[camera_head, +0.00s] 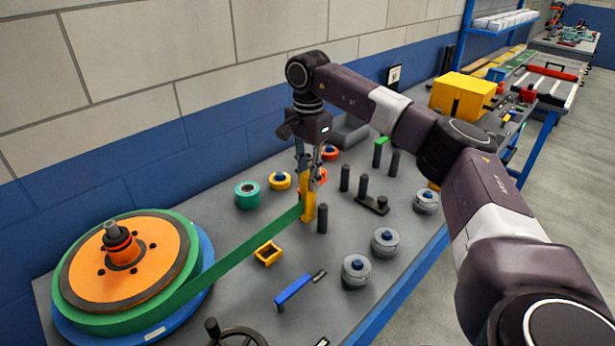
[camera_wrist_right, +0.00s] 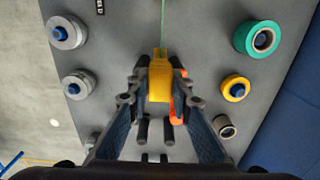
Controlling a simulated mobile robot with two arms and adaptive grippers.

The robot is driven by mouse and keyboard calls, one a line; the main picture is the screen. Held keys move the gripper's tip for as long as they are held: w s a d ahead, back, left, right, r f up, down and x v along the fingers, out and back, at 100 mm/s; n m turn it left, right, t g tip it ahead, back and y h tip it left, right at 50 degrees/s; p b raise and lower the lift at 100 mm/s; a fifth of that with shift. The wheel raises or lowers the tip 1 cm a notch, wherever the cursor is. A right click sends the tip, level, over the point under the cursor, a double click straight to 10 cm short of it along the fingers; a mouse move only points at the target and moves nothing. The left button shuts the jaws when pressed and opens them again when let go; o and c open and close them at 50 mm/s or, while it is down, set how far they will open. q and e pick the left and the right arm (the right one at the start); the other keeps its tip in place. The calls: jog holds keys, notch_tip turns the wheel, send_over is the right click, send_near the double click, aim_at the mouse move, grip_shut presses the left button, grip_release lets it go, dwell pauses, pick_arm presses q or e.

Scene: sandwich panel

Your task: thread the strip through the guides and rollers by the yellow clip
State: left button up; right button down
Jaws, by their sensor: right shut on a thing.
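A green strip (camera_head: 240,251) runs from a large orange and green reel (camera_head: 125,262) at the left to the yellow clip (camera_head: 308,198). In the right wrist view the yellow clip (camera_wrist_right: 160,78) sits between the fingers, with the thin strip (camera_wrist_right: 163,25) leading away from it. My right gripper (camera_head: 310,180) is shut on the clip, which hangs upright beside a dark post (camera_head: 322,219). Dark guide posts (camera_head: 345,177) and grey rollers (camera_head: 385,242) with blue centres stand on the panel. A teal roller (camera_head: 247,195) and a yellow roller (camera_head: 280,181) stand near the wall. My left gripper is out of view.
A small yellow frame (camera_head: 268,253) and a blue bar (camera_head: 294,290) lie on the front of the grey panel. A dark handwheel (camera_head: 238,338) is at the bottom edge. A yellow box (camera_head: 463,95) stands at the back right.

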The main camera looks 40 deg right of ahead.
pick_arm(q)
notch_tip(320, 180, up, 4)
jog(key=p, duration=0.4)
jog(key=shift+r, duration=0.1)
pick_arm(e)
jog(key=w+d, duration=0.1)
jog(key=d, duration=0.7)
jog(key=shift+d, duration=0.4)
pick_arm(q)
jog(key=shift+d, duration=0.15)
pick_arm(e)
jog(key=shift+w+r, duration=0.1)
jog(key=shift+w, duration=0.05)
